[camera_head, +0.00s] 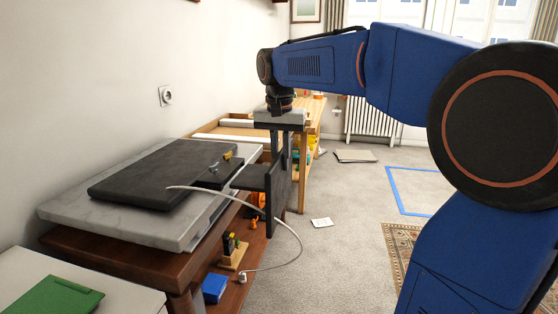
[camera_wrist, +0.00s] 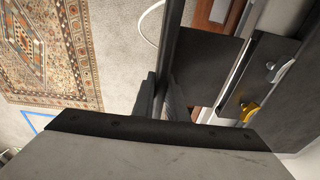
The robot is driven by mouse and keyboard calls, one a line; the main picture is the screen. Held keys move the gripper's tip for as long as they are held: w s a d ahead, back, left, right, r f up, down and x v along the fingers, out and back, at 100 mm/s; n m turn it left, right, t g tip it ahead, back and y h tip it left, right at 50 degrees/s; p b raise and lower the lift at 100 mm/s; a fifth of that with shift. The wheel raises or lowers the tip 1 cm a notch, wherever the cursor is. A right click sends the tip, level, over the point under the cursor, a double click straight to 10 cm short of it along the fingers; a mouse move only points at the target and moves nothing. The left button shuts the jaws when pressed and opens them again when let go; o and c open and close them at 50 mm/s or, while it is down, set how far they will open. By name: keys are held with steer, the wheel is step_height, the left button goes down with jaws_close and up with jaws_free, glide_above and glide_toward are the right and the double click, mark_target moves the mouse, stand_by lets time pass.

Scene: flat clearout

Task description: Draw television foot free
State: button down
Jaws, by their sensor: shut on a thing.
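The television (camera_head: 150,172) lies flat as a dark slab on a pale grey slab. Its dark foot (camera_head: 279,187) stands as an upright plate beyond the slab's right end, with a short neck (camera_head: 250,178) running back towards the television. My gripper (camera_head: 281,150) reaches down from above and is shut on the foot's upper edge. In the wrist view the foot (camera_wrist: 171,45) runs between the fingers (camera_wrist: 160,98). The lower fingertips are partly hidden.
A white cable (camera_head: 283,225) loops from the television to the floor. The grey slab (camera_head: 70,212) rests on a brown wooden bench (camera_head: 110,263), with a blue box (camera_head: 215,288) on its lower shelf. A wooden table (camera_head: 312,125) stands behind. Carpet to the right is mostly clear.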

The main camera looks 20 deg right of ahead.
steer(key=shift+s+d+r, duration=0.1)
steer(key=shift+s+d, duration=0.4)
steer(key=shift+d, duration=0.2)
steer(key=shift+s+d, duration=0.5)
steer(key=shift+d, duration=0.2)
